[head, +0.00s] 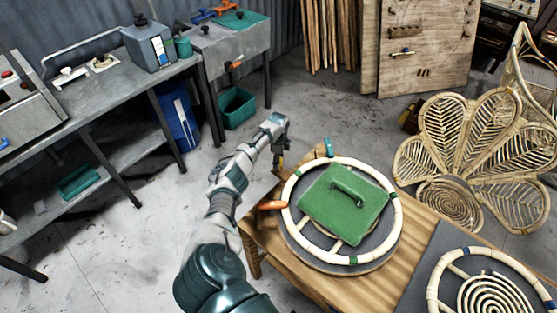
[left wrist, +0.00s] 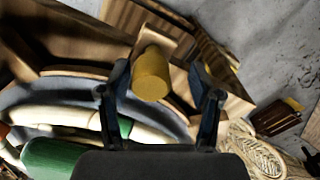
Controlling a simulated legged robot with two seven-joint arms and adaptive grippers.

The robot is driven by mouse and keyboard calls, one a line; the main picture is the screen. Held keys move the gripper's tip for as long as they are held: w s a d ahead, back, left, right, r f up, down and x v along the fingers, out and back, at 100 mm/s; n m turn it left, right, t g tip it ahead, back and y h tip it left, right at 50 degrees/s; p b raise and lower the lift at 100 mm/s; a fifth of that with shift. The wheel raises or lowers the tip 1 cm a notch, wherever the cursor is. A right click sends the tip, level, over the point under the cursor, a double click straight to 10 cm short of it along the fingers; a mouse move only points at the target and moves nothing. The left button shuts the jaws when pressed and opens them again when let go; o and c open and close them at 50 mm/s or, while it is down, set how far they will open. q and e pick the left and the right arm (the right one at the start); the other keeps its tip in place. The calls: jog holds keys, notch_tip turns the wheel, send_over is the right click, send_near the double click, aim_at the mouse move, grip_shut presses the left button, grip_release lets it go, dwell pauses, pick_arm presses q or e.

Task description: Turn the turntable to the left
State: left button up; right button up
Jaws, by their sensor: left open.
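The turntable (head: 372,239) is a grey disc on the wooden table. A pale rattan ring (head: 398,212) with green bands lies on it, around a green plate (head: 342,212) with a handle. The disc (left wrist: 70,92), ring (left wrist: 60,116) and green plate (left wrist: 50,156) also show in the left wrist view. My left gripper (head: 281,160) is at the far left edge of the turntable, fingers pointing down. In the left wrist view its open fingers (left wrist: 162,102) stand either side of a yellow cylinder (left wrist: 151,74); contact is unclear. My right gripper is out of view.
An orange-handled tool (head: 272,205) sticks out at the table's left edge. A second ring with a spiral (head: 490,295) lies on a dark mat at the right. A rattan chair (head: 465,150) stands behind.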

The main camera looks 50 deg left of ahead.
pick_arm(q)
notch_tip(320, 180, up, 12)
jog(key=shift+w+a+f, duration=0.15)
dwell(0.7)
